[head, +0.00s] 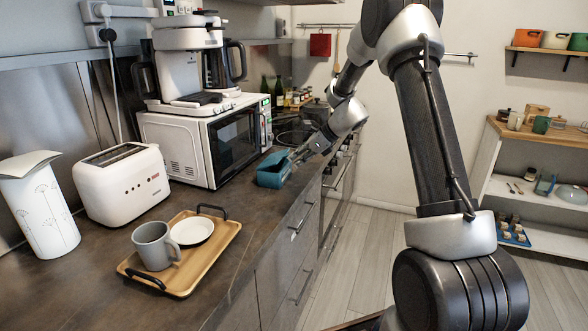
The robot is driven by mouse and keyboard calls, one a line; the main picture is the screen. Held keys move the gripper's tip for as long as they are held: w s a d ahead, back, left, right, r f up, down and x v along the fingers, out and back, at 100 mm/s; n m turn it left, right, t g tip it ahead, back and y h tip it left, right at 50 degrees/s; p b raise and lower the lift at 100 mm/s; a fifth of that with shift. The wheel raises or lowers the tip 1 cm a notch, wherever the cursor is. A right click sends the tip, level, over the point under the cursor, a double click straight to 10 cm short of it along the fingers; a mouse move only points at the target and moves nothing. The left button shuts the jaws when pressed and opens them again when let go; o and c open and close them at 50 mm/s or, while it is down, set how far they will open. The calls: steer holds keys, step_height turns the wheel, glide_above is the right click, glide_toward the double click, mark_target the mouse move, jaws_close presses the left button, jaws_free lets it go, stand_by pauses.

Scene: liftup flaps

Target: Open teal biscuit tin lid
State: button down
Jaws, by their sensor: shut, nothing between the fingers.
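The teal biscuit tin (271,179) stands on the dark counter near its front edge, just right of the microwave. Its upper part shows a slanted teal surface that looks like the lid, but it is too small to tell how far the lid is raised. My gripper (295,158) is at the tin's right upper side, reaching in from the upper right. Its fingers are shut with nothing between them. I cannot tell whether the fingertips touch the lid.
A white microwave (178,150) with a coffee maker (190,55) on top stands left of the tin. A toaster (123,184), a wooden tray (205,258) with a grey mug (153,246) and white dish, and a white canister (45,215) are nearer. Open floor lies right.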

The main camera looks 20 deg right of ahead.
mark_target(283, 156)
steer(key=a+r+g+h, duration=0.1)
steer(key=w+a+r+g+h, duration=0.1)
steer(key=r+h, duration=0.1)
steer(key=a+r+g+h, duration=0.1)
steer(key=r, duration=0.1)
steer(key=shift+w+r, duration=0.25)
steer(key=shift+w, duration=0.15)
steer(key=w+a+r+g+h, duration=0.1)
steer(key=h, duration=0.1)
steer(key=w+a+r+g+h, duration=0.1)
steer(key=w+a+r+h, duration=0.1)
steer(key=shift+a+r+g, duration=0.1)
steer(key=shift+a+g, duration=0.2)
steer(key=shift+g, duration=0.1)
steer(key=shift+w+a+r, duration=0.25)
steer(key=shift+w+a, duration=0.25)
steer(key=shift+a, duration=0.25)
steer(key=shift+w+a+r, duration=0.2)
steer(key=shift+w+a, duration=0.25)
steer(key=shift+a, duration=0.3)
